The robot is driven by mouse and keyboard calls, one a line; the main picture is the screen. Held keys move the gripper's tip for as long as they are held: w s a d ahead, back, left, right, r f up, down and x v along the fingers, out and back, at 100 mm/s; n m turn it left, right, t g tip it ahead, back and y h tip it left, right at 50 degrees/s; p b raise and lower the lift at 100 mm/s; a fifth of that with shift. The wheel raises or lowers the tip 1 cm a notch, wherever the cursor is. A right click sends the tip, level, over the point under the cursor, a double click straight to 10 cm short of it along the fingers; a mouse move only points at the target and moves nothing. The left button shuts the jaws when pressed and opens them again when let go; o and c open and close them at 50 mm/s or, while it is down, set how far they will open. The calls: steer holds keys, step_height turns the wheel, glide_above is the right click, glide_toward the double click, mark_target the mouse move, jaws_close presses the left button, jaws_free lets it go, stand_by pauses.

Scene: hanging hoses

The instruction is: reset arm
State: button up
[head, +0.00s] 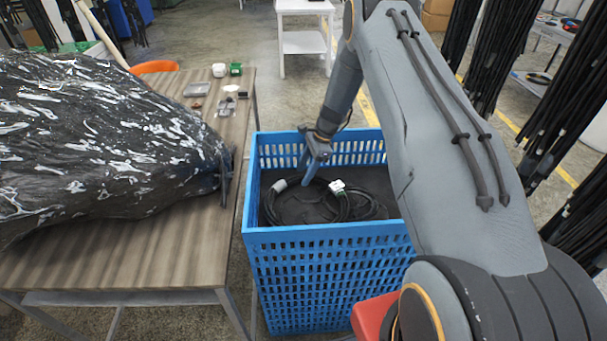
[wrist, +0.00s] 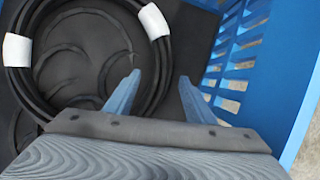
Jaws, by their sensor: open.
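My gripper (head: 312,170) hangs from my arm inside the blue crate, above its dark floor. In the wrist view my gripper (wrist: 158,92) is open, its two blue-grey fingers spread apart. A coiled black hose (head: 268,203) with white wraps lies in the crate below the fingers. I cannot tell whether the left finger touches the hose.
The blue perforated crate (head: 330,236) stands beside a wooden table (head: 130,245), which holds a large black wrapped bundle (head: 95,135) and small items. Black hoses (head: 560,120) hang at the right. A white stand (head: 304,42) is behind. In the wrist view the crate wall (wrist: 285,75) is close on the right.

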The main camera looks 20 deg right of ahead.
steer(key=b+v, duration=0.1)
steer(key=v, duration=0.5)
steer(key=shift+d+r, duration=0.15)
steer(key=shift+r, duration=0.2)
steer(key=shift+s+r, duration=0.1)
steer(key=shift+r, duration=0.15)
steer(key=s+a+r+n+h, duration=0.35)
steer(key=s+r+n, duration=0.8)
steer(key=s, duration=0.55)
steer(key=s+r+n, duration=0.2)
steer(key=s+n, duration=0.1)
steer(key=s, duration=0.5)
steer(key=s+a+r+n, duration=0.1)
steer(key=s+r+n, duration=0.2)
steer(key=s, duration=0.6)
steer(key=shift+s+a+r+n+h, duration=0.25)
steer(key=shift+r+n+h, duration=0.1)
steer(key=shift+h, duration=0.1)
